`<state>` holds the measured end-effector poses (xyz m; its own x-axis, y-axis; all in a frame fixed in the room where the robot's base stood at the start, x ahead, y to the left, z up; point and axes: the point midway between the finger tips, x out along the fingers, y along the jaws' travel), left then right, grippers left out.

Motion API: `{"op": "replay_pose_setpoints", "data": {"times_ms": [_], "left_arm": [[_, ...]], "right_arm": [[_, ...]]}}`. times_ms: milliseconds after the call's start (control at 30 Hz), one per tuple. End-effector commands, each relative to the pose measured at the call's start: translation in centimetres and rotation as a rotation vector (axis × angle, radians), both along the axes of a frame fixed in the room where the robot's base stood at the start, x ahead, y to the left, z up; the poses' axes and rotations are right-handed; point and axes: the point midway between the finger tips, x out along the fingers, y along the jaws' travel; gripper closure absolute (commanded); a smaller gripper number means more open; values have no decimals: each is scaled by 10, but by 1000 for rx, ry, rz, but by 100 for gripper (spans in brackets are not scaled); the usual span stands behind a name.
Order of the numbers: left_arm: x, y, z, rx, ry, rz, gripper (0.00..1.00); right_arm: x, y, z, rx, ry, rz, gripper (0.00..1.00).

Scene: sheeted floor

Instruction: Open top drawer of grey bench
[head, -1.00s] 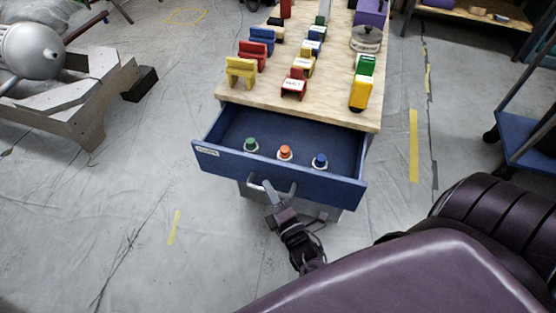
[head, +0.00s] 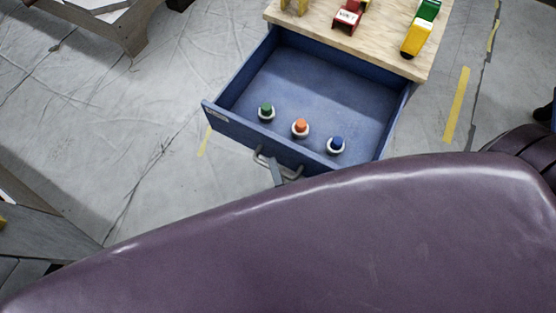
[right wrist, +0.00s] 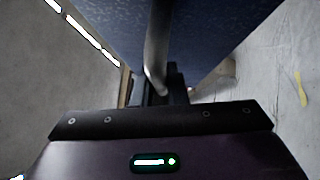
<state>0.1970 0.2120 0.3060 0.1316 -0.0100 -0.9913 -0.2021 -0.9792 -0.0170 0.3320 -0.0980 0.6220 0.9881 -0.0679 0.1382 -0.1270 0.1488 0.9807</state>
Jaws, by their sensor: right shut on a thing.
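The top drawer (head: 340,88) of the bench is blue inside and stands pulled well out from under the wooden bench top (head: 375,38). Its front carries a curved metal handle (head: 291,172). My right gripper (head: 278,172) is at this handle, and most of it is hidden behind my purple body. In the right wrist view the handle (right wrist: 156,55) runs down between the fingers of my right gripper (right wrist: 160,95), which is shut on it. The blue drawer front (right wrist: 215,30) fills the upper part of that view. My left gripper is not in view.
Green (head: 266,112), orange (head: 300,128) and blue (head: 336,145) knobbed objects stand in the drawer. Toy-like blocks, including a yellow one (head: 417,40), sit on the bench top.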

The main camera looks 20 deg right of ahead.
Motion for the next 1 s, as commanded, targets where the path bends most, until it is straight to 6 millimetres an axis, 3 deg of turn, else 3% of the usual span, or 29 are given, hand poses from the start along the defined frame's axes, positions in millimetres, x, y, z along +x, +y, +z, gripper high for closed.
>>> {"op": "replay_pose_setpoints", "data": {"times_ms": [267,300,433,767,1000], "left_arm": [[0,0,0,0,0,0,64],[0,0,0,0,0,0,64],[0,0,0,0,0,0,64],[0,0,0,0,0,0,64],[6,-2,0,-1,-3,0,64]], "right_arm": [[0,0,0,1,1,0,100],[0,0,0,1,1,0,82],[0,0,0,1,1,0,66],[-3,0,-1,0,1,0,66],[-40,3,-8,1,5,-1,66]]}}
